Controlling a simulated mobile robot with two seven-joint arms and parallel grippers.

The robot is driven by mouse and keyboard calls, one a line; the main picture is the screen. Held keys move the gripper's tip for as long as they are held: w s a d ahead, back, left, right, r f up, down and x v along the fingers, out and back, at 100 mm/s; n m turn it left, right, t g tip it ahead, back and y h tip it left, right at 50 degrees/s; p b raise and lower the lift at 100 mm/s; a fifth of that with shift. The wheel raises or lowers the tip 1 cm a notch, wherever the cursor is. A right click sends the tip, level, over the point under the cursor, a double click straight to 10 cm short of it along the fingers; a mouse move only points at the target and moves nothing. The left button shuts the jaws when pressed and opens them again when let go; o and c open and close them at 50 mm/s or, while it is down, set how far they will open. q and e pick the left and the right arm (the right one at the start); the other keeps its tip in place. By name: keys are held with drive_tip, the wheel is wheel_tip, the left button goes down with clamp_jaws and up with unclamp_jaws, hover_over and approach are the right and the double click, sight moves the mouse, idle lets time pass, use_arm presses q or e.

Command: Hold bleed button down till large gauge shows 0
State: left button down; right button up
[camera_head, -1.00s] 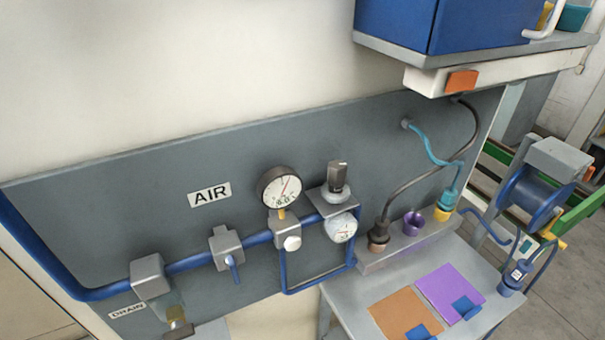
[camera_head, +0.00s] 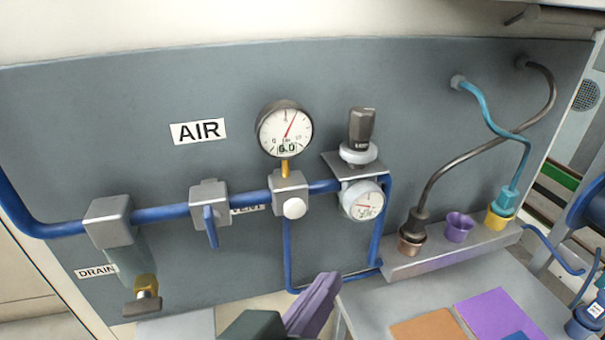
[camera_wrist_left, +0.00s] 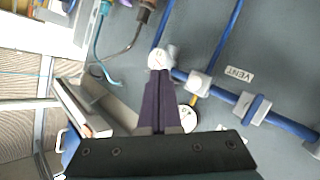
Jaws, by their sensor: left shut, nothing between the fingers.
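The large gauge (camera_head: 285,130) has a white dial and a digital line that appears to read 6.0; its needle points up and slightly right. Below it, a round white button (camera_head: 294,208) sits on the front of a grey block, with nothing touching it. My left gripper (camera_head: 324,285) has purple fingers, shut and empty, below and to the right of the button, apart from it. In the left wrist view the shut fingers (camera_wrist_left: 159,80) point toward the panel. The large gauge there (camera_wrist_left: 188,119) is partly hidden by the fingers and gripper body. My right gripper is not in view.
A small gauge (camera_head: 362,200) and dark regulator knob (camera_head: 361,130) stand right of the button. A blue-handled valve (camera_head: 210,225) is left, on the blue pipe. A ledge (camera_head: 450,250) with coloured cups and hoses is at right, above a grey table.

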use_arm(q)
drive_tip(key=shift+a, duration=0.1)
drive_tip(key=b, duration=0.4)
approach(304, 211)
drive_tip(key=w+d+f, duration=0.2)
drive_tip(key=d, duration=0.2)
drive_tip(key=shift+w+a, duration=0.2)
drive_tip(key=shift+w, duration=0.3)
drive_tip(key=shift+w+a, duration=0.15)
drive_tip(key=shift+w, duration=0.4)
idle(0.9)
drive_tip(key=shift+w+a, duration=0.1)
drive_tip(key=shift+w, duration=0.3)
drive_tip(key=shift+w+a, duration=0.2)
drive_tip(key=shift+w, duration=0.3)
idle(3.9)
